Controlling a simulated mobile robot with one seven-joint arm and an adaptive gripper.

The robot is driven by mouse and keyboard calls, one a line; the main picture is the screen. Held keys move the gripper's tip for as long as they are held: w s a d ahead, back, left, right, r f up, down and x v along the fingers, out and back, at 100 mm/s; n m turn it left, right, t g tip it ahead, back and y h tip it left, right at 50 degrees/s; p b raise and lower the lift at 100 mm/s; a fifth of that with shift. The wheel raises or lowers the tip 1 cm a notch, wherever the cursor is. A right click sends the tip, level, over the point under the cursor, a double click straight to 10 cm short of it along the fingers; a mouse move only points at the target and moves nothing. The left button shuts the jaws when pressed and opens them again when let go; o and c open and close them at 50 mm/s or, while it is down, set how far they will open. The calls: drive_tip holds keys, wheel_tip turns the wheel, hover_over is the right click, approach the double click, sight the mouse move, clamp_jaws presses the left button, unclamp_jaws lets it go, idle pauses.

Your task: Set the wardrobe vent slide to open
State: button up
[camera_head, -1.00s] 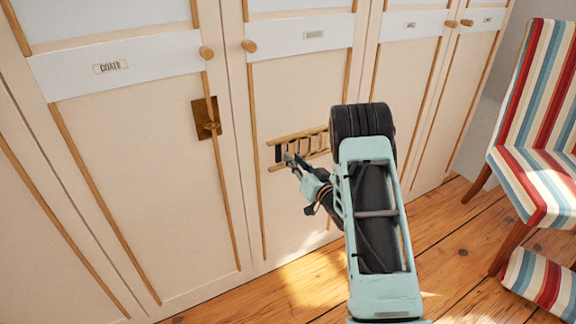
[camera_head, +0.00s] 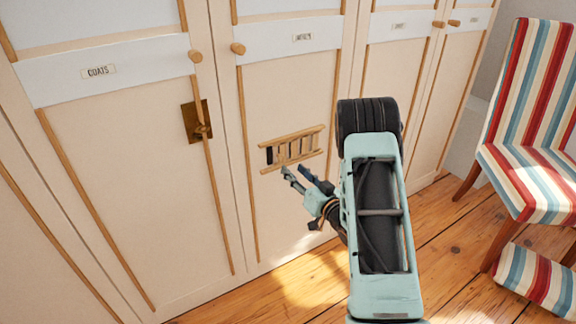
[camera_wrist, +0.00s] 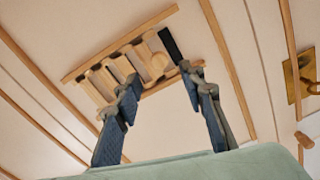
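The vent (camera_head: 291,148) is a small wooden frame with upright slats between two rails, low on the second wardrobe door. In the wrist view the vent (camera_wrist: 125,62) shows slats with pale wood between them. One dark slot (camera_wrist: 170,45) is at the end nearest the brass plate, and a round wooden knob (camera_wrist: 157,66) sits beside it. My gripper (camera_head: 296,171) is open and empty, just below the vent and apparently apart from it. In the wrist view my gripper (camera_wrist: 160,80) has its fingers spread on either side of the knob, nearer the camera; the left finger overlaps some slats.
A brass latch plate (camera_head: 197,121) is on the COATS door (camera_head: 125,180) to the left. Round wooden knobs sit higher on the doors. A striped chair (camera_head: 535,130) stands at the right, with a striped cushion (camera_head: 540,285) low beside it. Wooden floor (camera_head: 310,285) shows below the doors.

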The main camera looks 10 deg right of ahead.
drive_tip(key=v, duration=0.6)
